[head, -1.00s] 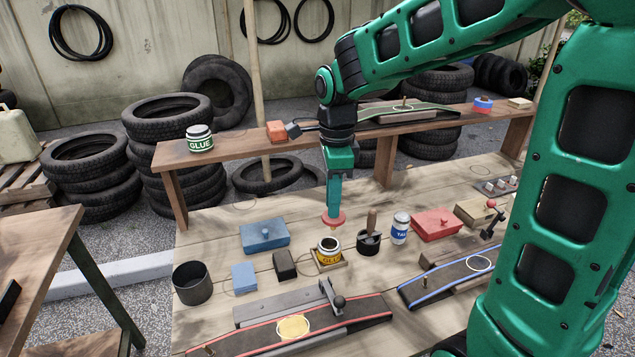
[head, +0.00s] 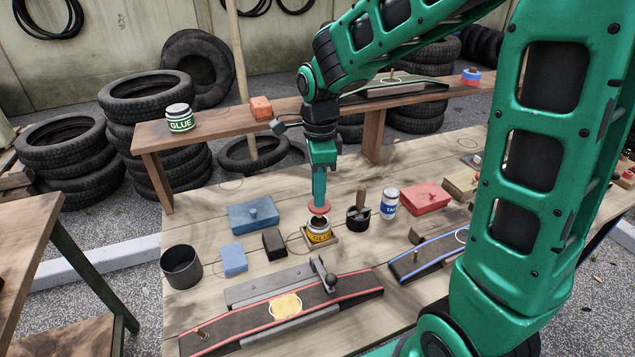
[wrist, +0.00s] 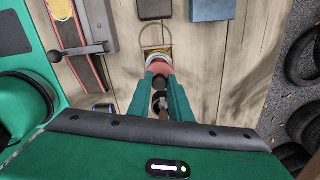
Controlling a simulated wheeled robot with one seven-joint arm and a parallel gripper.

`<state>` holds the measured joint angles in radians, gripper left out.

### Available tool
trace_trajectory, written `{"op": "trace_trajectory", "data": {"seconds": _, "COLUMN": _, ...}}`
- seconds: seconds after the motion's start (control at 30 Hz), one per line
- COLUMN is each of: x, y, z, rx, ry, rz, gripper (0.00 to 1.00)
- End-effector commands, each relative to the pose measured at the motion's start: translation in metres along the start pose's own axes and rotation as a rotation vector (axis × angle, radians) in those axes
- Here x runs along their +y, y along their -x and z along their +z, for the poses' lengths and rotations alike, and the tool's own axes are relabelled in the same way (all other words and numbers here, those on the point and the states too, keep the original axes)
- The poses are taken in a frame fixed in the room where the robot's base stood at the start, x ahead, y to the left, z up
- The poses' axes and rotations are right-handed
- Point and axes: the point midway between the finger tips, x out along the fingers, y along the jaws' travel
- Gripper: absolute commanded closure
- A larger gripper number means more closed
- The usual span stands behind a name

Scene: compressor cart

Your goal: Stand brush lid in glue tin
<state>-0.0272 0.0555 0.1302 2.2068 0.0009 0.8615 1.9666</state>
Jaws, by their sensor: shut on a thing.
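The brush lid (head: 319,208) is a red disc. My gripper (head: 319,198) is shut on it, fingers pointing down. In the wrist view, the lid (wrist: 159,68) shows between my fingertips, with a dark round knob by them. The glue tin (head: 319,235) is open, with a yellow label, and stands upright in a small wooden holder on the table. The lid is just above its mouth, with a small gap. In the wrist view, the tin (wrist: 155,52) is mostly hidden behind the lid. Whether the brush end is inside the mouth is hard to tell.
A dark pot with a wooden handle (head: 358,215) stands close right of the tin, then a blue-labelled can (head: 389,202) and a red box (head: 426,197). A black block (head: 274,244) and a blue box (head: 254,214) are left. A green-labelled glue jar (head: 180,119) stands on the shelf.

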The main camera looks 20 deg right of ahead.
Motion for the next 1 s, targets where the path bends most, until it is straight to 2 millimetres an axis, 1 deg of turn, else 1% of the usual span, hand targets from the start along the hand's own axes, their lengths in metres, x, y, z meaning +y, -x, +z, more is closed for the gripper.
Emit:
{"op": "trace_trajectory", "data": {"seconds": 0.1, "x": 0.001, "y": -0.009, "z": 0.0, "rx": 0.001, "ry": 0.0, "rz": 0.002, "gripper": 1.0}}
{"op": "trace_trajectory", "data": {"seconds": 0.5, "x": 0.001, "y": -0.034, "z": -0.001, "rx": 0.001, "ry": 0.0, "rz": 0.001, "gripper": 1.0}}
{"op": "trace_trajectory", "data": {"seconds": 0.73, "x": 0.0, "y": -0.04, "z": -0.001, "rx": 0.0, "ry": 0.0, "rz": 0.0, "gripper": 1.0}}
{"op": "trace_trajectory", "data": {"seconds": 1.0, "x": 0.0, "y": -0.04, "z": -0.001, "rx": 0.0, "ry": -0.001, "rz": 0.0, "gripper": 1.0}}
